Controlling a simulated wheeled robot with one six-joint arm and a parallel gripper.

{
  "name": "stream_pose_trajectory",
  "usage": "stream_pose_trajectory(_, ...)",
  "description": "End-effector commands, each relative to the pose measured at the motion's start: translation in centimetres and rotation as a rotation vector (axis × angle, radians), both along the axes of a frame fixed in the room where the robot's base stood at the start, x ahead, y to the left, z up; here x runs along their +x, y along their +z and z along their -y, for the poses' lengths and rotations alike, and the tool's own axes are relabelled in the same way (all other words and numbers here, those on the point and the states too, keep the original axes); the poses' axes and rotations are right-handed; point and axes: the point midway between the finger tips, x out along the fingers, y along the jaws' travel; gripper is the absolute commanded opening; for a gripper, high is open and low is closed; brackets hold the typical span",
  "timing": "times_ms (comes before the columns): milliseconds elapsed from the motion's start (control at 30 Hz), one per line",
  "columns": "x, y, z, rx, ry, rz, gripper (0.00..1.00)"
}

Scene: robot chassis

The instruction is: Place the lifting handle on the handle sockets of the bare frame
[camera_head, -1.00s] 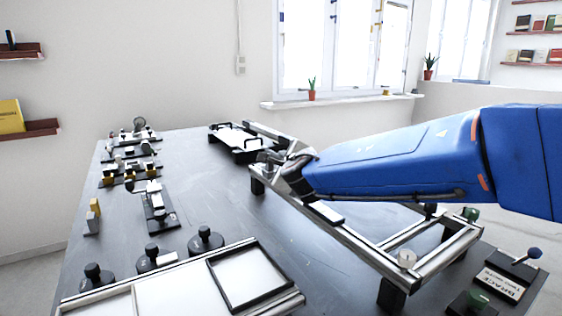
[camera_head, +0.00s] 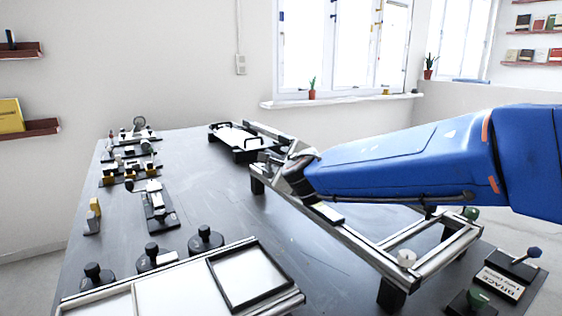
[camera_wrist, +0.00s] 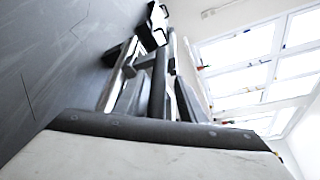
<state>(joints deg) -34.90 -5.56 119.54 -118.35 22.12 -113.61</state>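The bare frame (camera_head: 352,240), made of silver rails on black feet, stands along the right side of the dark table. Its far part is partly hidden by my arm. My gripper (camera_head: 280,166) is low over the frame's far left rail, tilted down. In the wrist view, dark bars (camera_wrist: 158,80) lie beside the silver rail, close ahead of the wrist. I cannot make out the lifting handle with certainty, and the handle sockets are not clear.
A black tray with a white surface (camera_head: 232,137) sits at the table's back. Small fixtures (camera_head: 154,205) and black knobs (camera_head: 205,238) stand at left. A white framed panel (camera_head: 170,292) is in front, and a labelled brace holder (camera_head: 502,284) at front right.

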Motion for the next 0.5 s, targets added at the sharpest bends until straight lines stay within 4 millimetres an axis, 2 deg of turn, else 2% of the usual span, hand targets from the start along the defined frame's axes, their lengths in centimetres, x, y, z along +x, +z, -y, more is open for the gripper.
stream_pose_trajectory(500,-7.8,1.9,2.1,0.003,0.002,0.002,0.37)
